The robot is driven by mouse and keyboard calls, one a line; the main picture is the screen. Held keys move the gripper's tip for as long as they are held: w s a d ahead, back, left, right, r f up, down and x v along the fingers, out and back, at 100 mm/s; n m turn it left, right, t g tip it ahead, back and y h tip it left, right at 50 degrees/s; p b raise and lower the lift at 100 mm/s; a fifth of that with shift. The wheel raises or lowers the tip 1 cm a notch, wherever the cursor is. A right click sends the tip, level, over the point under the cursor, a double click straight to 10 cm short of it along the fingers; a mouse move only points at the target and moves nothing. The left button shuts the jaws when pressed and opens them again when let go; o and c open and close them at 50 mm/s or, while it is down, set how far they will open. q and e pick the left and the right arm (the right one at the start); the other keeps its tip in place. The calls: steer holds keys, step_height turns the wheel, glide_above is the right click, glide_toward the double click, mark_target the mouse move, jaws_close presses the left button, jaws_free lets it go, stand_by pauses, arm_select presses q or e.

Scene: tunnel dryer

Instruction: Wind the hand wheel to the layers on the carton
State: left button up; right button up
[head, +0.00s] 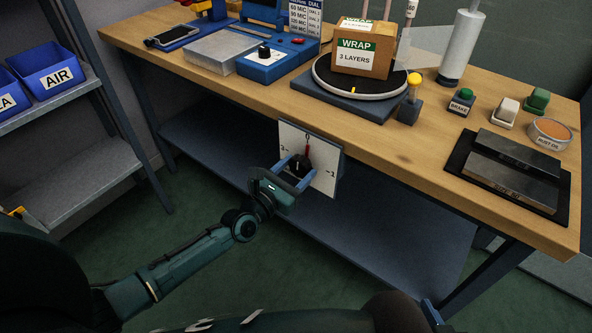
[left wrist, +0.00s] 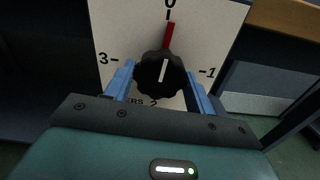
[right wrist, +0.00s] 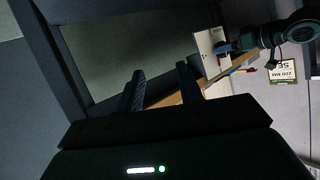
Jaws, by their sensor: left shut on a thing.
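The hand wheel is a black ribbed knob (left wrist: 161,74) with a white line, on a white dial plate (head: 322,178) at the bench's front edge. The dial shows 0 at top, 1 right, 2 below and 3 left; the red pointer (left wrist: 169,35) stands close to 0, tilted slightly right. My left gripper (head: 294,166) is shut on the knob, one blue finger on each side. The carton (head: 362,50) stands on the turntable and its label reads "WRAP 3 LAYERS". My right gripper (right wrist: 161,88) is open and empty, away from the wheel.
On the bench are a round turntable (head: 330,84), a white film roll (head: 461,47), a yellow-topped post (head: 410,99), a green brake button (head: 461,101) and a black tray (head: 460,172). A shelf with blue bins (head: 48,70) stands at left. Floor before the bench is open.

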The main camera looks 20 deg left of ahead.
arm_select(q)
steer(key=m, duration=0.6)
steer(key=shift+m+b, duration=0.3)
steer(key=shift+m, duration=0.1)
steer(key=m, duration=0.6)
steer(key=m+p, duration=0.1)
steer(key=m, duration=0.6)
steer(key=shift+m+p, duration=0.3)
steer(key=shift+p, duration=0.1)
steer(key=m+p, duration=0.1)
steer(key=m, duration=0.5)
steer(key=m+p, duration=0.1)
steer(key=m, duration=0.6)
steer(key=shift+m, duration=0.3)
steer(key=m, duration=0.6)
steer(key=shift+p, duration=0.3)
steer(key=m+b, duration=0.1)
steer(key=m, duration=0.5)
steer(key=shift+f+m, duration=0.1)
steer(key=shift+m, duration=0.3)
steer(key=shift+m+b, duration=0.9)
steer(key=shift+m, duration=2.2)
